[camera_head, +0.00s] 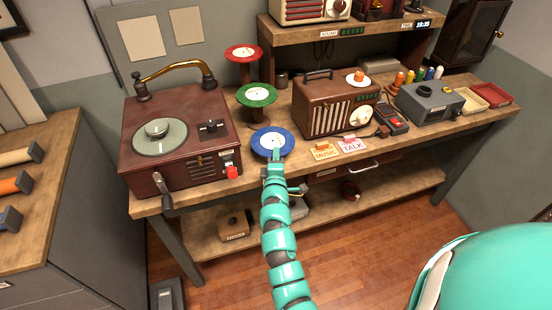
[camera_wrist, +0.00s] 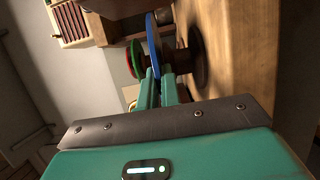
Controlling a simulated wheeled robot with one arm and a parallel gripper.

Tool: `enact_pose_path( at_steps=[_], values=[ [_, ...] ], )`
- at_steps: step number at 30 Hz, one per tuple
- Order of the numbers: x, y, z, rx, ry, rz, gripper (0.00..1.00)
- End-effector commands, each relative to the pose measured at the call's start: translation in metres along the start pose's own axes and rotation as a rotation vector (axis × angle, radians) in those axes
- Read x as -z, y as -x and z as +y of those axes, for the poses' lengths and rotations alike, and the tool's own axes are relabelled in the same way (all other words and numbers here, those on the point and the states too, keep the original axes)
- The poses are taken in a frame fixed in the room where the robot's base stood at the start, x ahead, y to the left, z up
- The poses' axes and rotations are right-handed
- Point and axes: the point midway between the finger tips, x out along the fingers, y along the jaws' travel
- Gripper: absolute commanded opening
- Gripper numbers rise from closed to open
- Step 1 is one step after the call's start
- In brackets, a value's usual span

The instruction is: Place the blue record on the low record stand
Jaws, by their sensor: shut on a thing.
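The blue record (camera_head: 262,141) lies about flat at the front edge of the workbench, at the low record stand. My gripper (camera_head: 276,158) is shut on its near rim. In the wrist view the blue record (camera_wrist: 152,42) shows edge-on between my fingertips (camera_wrist: 160,78). The low record stand (camera_wrist: 196,58), a dark brown spool, is directly under the record in that view. I cannot tell whether the record rests on it or is slightly above. In the head view the record hides most of the stand.
A green record (camera_head: 257,94) and a red record (camera_head: 243,52) sit on taller stands behind. The turntable box (camera_head: 180,135) is close on the left, the brown radio (camera_head: 335,102) on the right. MUSIC (camera_head: 324,150) and TALK (camera_head: 352,145) cards lie right of the record.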

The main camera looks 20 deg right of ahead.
Motion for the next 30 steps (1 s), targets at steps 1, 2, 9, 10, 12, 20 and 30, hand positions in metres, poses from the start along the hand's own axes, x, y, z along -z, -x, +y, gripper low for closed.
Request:
enact_pose_path(
  at_steps=[1,2,9,10,12,20,30],
  values=[
    [-0.0003,-0.0002,-0.0024,-0.001,0.0,-0.001,0.0],
    [-0.0001,-0.0002,-0.0023,-0.001,0.0,0.0,0.0],
    [0.0004,0.0,-0.0023,-0.002,0.001,0.001,0.0],
    [0.0004,0.0,-0.0032,-0.002,0.001,0.001,0.0],
    [0.0006,0.0,-0.0055,-0.002,0.002,0.001,0.0],
    [0.0004,0.0001,-0.0044,-0.001,0.001,0.001,0.27],
    [0.0016,0.0077,-0.0028,-0.001,0.001,0.003,0.27]
  ],
)
